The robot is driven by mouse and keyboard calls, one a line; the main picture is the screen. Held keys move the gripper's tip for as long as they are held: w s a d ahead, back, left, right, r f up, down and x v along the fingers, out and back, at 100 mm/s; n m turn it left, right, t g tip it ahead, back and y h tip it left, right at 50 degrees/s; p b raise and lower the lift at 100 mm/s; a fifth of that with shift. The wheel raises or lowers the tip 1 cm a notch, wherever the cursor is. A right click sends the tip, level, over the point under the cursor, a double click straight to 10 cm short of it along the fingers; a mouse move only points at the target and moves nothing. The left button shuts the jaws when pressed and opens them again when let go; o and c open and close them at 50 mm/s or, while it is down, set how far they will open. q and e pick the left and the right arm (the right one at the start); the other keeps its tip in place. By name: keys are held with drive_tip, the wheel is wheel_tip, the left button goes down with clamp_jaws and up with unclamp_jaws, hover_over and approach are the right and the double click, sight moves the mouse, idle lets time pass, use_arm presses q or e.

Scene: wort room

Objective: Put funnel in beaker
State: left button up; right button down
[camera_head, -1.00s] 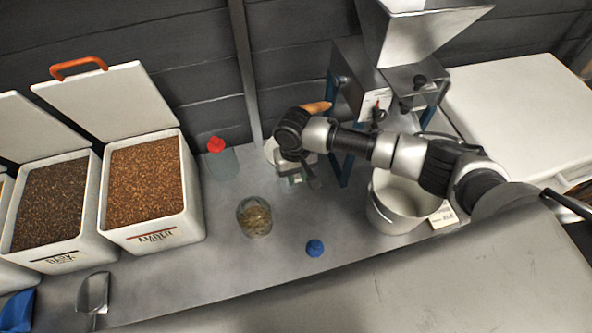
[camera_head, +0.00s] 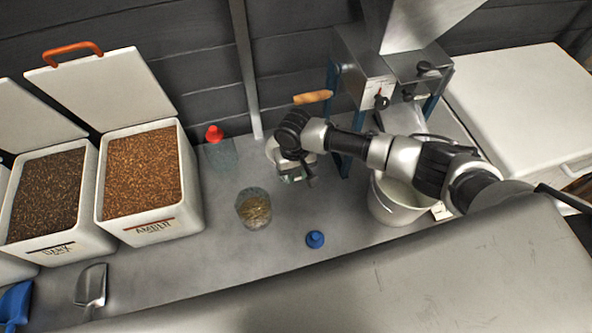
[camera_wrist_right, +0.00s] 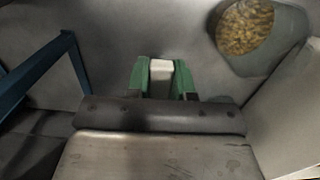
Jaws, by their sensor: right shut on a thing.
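The beaker (camera_head: 254,209) is a clear glass vessel with yellowish grain inside, upright on the grey bench. It also shows at the upper right of the right wrist view (camera_wrist_right: 246,26). My right gripper (camera_head: 293,178) is behind and to the right of the beaker in the head view, apart from it. In the wrist view its green fingers (camera_wrist_right: 161,80) are shut on a small pale piece (camera_wrist_right: 161,65), which I take to be part of the funnel. The rest of the funnel's shape is hidden or unclear. My left gripper is not in view.
A red-capped bottle (camera_head: 214,134) stands behind the beaker; a blue object (camera_head: 315,239) lies at its front right. A metal mill (camera_head: 366,80) and white bucket (camera_head: 391,208) are right, grain bins (camera_head: 160,223) left. The bench in front of the beaker is clear.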

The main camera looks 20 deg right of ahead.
drive_tip(key=c, duration=0.9)
unclamp_jaws()
wheel_tip(320, 180, up, 11)
drive_tip(key=shift+w+p, duration=0.45)
drive_tip(key=shift+f, duration=0.1)
